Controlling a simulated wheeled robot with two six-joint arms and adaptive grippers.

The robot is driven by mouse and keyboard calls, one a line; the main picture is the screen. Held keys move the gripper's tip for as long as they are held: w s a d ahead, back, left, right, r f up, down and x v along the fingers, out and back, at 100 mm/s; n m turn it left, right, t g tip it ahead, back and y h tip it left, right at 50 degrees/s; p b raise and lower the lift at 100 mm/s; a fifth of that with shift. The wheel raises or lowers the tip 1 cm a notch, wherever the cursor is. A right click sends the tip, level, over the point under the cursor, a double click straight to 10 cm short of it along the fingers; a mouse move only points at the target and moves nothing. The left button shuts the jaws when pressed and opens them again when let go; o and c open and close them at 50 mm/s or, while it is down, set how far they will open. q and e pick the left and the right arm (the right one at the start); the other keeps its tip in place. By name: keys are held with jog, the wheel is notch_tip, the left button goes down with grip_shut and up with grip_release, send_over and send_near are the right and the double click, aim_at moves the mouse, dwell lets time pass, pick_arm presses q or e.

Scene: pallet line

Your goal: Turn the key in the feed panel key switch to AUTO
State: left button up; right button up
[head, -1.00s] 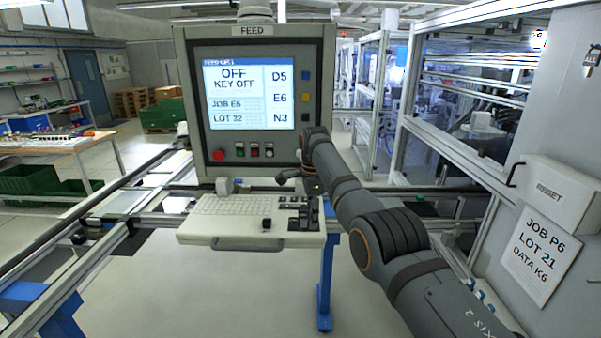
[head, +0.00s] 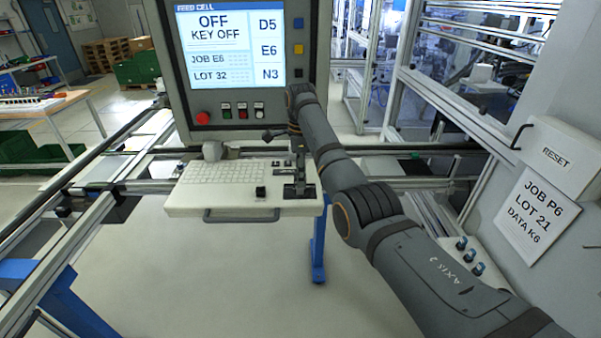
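The grey feed panel (head: 160,60) stands ahead, its screen (head: 222,45) reading OFF and KEY OFF. A column of small blue, yellow and dark squares runs right of the screen. I cannot make out the key switch or key for certain; my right arm covers the panel's lower right. My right gripper (head: 300,165) is dark and small in front of the panel, above the right end of the keyboard shelf (head: 190,207). Its fingers are too unclear to show whether they are open or shut. My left gripper is out of view.
A red button (head: 203,118) and several small push buttons line the panel's lower edge. Rails run left and right.

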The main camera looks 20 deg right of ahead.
jog(key=shift+f, duration=0.7)
jog(key=shift+s, duration=0.35)
jog(key=shift+c, duration=0.7)
jog(key=shift+f, duration=0.1)
grip_shut()
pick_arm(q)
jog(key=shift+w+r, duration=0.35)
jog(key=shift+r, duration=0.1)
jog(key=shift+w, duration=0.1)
